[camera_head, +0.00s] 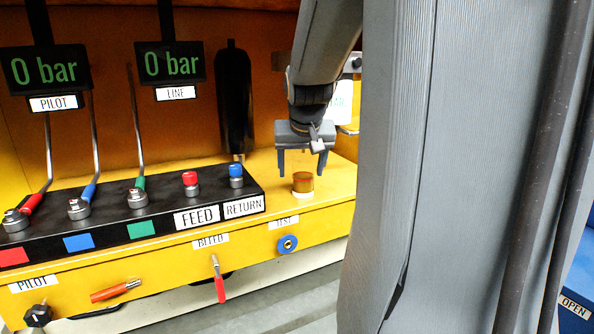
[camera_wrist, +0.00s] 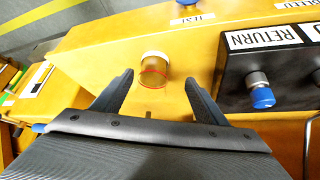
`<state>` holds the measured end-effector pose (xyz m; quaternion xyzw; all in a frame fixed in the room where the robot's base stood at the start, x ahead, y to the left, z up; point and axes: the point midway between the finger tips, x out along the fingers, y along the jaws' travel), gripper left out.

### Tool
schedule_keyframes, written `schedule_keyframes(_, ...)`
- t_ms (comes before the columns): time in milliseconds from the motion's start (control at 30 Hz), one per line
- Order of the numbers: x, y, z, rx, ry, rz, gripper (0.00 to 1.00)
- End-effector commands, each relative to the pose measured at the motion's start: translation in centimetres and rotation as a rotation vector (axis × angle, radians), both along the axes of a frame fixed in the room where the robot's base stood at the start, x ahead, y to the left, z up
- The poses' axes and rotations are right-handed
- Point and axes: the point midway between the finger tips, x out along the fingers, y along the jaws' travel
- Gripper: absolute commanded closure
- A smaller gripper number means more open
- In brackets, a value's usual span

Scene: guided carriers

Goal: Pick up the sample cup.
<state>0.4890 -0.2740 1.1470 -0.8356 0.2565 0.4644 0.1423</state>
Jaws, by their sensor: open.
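The sample cup (camera_head: 303,183) is a small amber, see-through cup with a white end, standing on the yellow ledge above the TEST label. In the wrist view the cup (camera_wrist: 153,70) shows its white end and a thin red line around it. My gripper (camera_head: 302,175) is open and points down, with its fingertips just above the cup in the head view. In the wrist view my gripper (camera_wrist: 158,78) has one finger on each side of the cup's line, with nothing between the fingers; the cup appears a little beyond the tips.
A black panel (camera_head: 110,215) with levers and red and blue capped fittings stands left of the cup; the blue-capped RETURN fitting (camera_head: 236,176) is nearest. A dark cylinder (camera_head: 235,100) stands behind. The yellow ledge (camera_head: 335,178) right of the cup is bare.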

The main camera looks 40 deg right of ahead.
Motion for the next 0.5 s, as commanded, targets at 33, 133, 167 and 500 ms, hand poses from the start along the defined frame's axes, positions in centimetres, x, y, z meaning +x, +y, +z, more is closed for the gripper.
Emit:
schedule_keyframes(33, -0.2, -0.8, 0.5, -0.005, -0.008, -0.014, 0.33)
schedule_keyframes(133, 0.0, -1.6, 0.2, -0.008, -0.011, -0.026, 0.33)
schedule_keyframes(167, 0.0, -1.8, -0.1, -0.007, -0.01, -0.027, 0.33)
schedule_keyframes(500, 0.9, -3.4, -2.5, -0.006, -0.009, -0.039, 0.33)
